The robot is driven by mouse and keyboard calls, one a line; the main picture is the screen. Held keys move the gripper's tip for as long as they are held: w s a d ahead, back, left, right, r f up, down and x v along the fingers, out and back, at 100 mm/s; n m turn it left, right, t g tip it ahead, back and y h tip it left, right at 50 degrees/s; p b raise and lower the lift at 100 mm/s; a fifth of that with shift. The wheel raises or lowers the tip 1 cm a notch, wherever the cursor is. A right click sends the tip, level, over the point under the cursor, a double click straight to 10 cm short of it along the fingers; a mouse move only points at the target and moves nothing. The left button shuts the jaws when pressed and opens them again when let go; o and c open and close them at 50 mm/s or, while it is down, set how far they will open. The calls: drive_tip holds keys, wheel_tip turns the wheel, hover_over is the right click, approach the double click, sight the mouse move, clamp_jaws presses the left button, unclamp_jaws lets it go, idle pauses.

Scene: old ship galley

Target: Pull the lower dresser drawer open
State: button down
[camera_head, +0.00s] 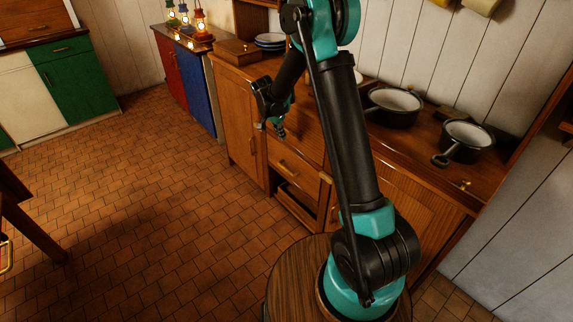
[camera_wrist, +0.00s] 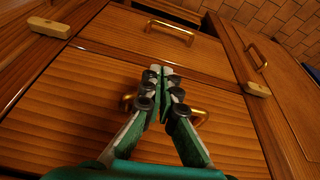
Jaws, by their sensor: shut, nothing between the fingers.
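The lower dresser drawer (camera_head: 294,160) has a brass handle (camera_head: 288,168) and looks shut in the head view. In the wrist view, where the floor side is at the top, this lower drawer (camera_wrist: 130,30) and its handle (camera_wrist: 170,31) lie beyond my fingertips. My gripper (camera_head: 280,131) is shut and empty. In the wrist view my gripper (camera_wrist: 161,72) points towards the seam between the two drawers, apart from the lower handle. Behind the fingers is the upper drawer (camera_wrist: 70,105), whose brass handle (camera_wrist: 199,113) is partly hidden by them.
Wooden turn-latches (camera_wrist: 48,27) sit on both sides of the drawers. A cabinet door (camera_wrist: 285,85) with a brass handle stands at the right. A dark open niche (camera_head: 297,204) lies below the lower drawer. Pans (camera_head: 394,105) stand on the dresser top. The tiled floor (camera_head: 170,220) is clear.

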wheel_tip(320, 180, down, 3)
drive_tip(key=w+a+m, duration=0.1)
drive_tip(key=w+a, duration=0.1)
drive_tip(key=a, duration=0.1)
approach(286, 163)
drive_tip(key=f, duration=0.2)
drive_tip(key=s+d+f, duration=0.1)
drive_tip(key=f, duration=0.1)
drive_tip(key=d+f, duration=0.1)
drive_tip(key=f, duration=0.1)
drive_tip(key=shift+s+d+f, duration=0.1)
drive_tip(key=shift+s+d, duration=0.15)
drive_tip(key=shift+s, duration=0.1)
drive_tip(key=shift+a, duration=0.1)
